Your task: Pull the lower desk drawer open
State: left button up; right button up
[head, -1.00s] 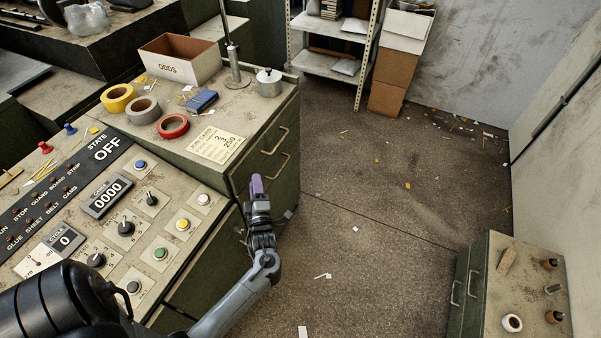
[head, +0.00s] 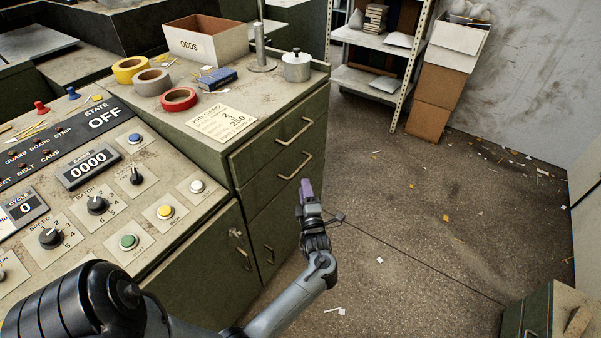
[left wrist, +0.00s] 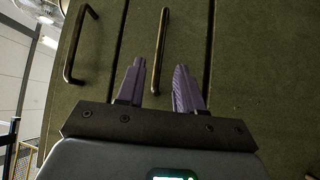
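The green desk's upper drawer (head: 264,150) and lower drawer (head: 265,180) look shut, each with a bar handle. The lower drawer's handle (head: 297,165) is just above my left gripper (head: 305,188) in the head view. In the left wrist view the left gripper (left wrist: 159,82) is open, its two purple fingers apart. The lower drawer's handle (left wrist: 161,50) shows in the gap between them; I cannot tell how deep it sits there. The upper drawer's handle (left wrist: 80,45) is to the left in that view. The right gripper is not in view.
A control panel (head: 110,190) slopes at left. Tape rolls, a box marked ODDS (head: 206,40) and a lidded pot (head: 297,67) stand on the desk top. A green cabinet (head: 530,310) is at lower right. The floor (head: 420,220) between is mostly clear, with scraps.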

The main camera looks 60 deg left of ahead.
aim_at(300, 167)
pick_arm(q)
jog(key=b+x, duration=0.2)
jog(key=x, duration=0.7)
jog(key=shift+s+a, duration=0.1)
grip_shut()
